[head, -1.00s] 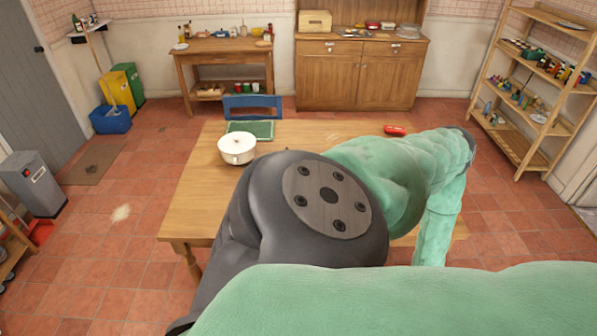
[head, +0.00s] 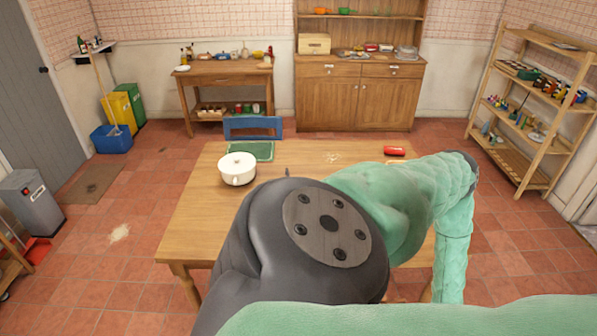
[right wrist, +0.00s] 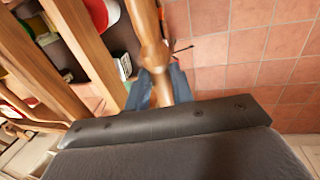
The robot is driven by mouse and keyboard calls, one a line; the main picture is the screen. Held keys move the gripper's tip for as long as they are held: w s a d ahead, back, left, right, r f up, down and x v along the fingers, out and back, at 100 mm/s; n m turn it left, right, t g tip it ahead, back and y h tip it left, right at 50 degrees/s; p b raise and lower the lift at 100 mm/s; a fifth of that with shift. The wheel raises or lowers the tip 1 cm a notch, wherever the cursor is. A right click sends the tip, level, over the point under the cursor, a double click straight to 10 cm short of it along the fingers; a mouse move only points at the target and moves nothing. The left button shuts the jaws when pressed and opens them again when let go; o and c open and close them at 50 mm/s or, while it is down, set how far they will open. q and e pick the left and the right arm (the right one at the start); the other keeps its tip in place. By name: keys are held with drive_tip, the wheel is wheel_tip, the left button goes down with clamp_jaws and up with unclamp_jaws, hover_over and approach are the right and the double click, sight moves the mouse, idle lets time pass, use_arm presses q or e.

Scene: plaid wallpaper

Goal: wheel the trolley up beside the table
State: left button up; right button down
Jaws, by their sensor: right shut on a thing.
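The wooden table (head: 205,215) stands in front of me in the head view, partly hidden by my own arm. In the right wrist view my right gripper (right wrist: 160,87) is shut around a round wooden bar (right wrist: 151,52), which looks like the trolley's handle. Wooden rails and shelves with items (right wrist: 75,45) lie left of the bar and seem to be part of the trolley. In the head view my right gripper and the bar are hidden behind or below my arm. My left gripper is in neither current view.
A white pot (head: 237,169), green mat (head: 252,150) and red object (head: 394,151) are on the table. A blue chair (head: 252,127) stands at its far side. A grey bin (head: 32,200) is at left, an open shelf (head: 520,112) at right. Tiled floor (head: 130,255) left of the table is mostly clear.

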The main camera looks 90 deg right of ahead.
drive_tip(key=c, duration=1.1)
unclamp_jaws()
drive_tip(key=shift+w, duration=0.1)
drive_tip(key=shift+r, duration=0.15)
